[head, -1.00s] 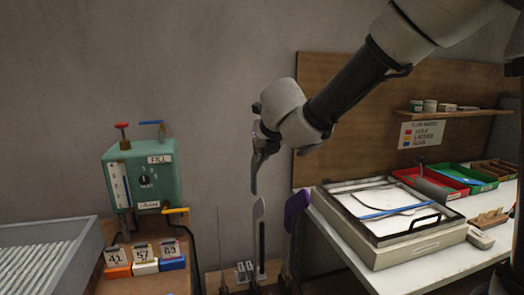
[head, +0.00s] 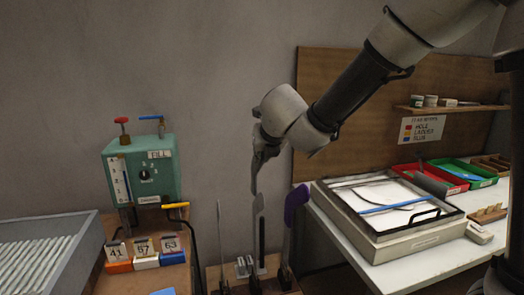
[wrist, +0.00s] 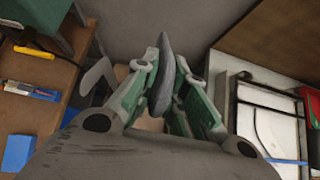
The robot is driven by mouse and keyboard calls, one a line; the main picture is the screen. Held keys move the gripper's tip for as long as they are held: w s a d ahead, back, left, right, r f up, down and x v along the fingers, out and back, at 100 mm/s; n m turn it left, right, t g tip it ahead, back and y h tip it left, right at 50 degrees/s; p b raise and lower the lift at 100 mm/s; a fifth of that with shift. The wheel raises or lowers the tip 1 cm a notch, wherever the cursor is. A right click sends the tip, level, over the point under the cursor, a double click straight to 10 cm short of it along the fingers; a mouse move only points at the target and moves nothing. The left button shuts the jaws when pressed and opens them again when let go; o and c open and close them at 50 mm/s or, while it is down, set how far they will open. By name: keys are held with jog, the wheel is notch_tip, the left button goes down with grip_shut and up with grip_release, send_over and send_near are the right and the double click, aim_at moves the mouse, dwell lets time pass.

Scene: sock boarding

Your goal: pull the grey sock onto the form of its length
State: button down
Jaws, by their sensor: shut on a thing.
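My gripper (head: 264,152) is shut on the grey sock (head: 254,178), which hangs down from the fingers. In the wrist view the sock (wrist: 163,75) is a dark grey strip between the green-grey fingers (wrist: 168,95). Right below it in the head view stands an upright pale form (head: 258,225) with a dark slot. The sock's lower end is close to the form's top; I cannot tell whether they touch. A thin form (head: 219,240) stands to the left. A purple sock (head: 295,203) is on another form to the right. Small number tags (head: 244,266) are at the forms' feet.
A green machine (head: 142,172) with levers stands at the left, above number cards 41, 57 and 63 (head: 144,253). A ribbed grey tray (head: 88,240) lies at far left. A white table (head: 420,265) with a framed box (head: 395,240) and red and green bins is at right.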

aim_at(262, 200)
jog(key=shift+f, duration=8.05)
jog(key=c, duration=1.4)
grip_release()
jog(key=v, duration=1.2)
jog(key=shift+d+f, duration=0.1)
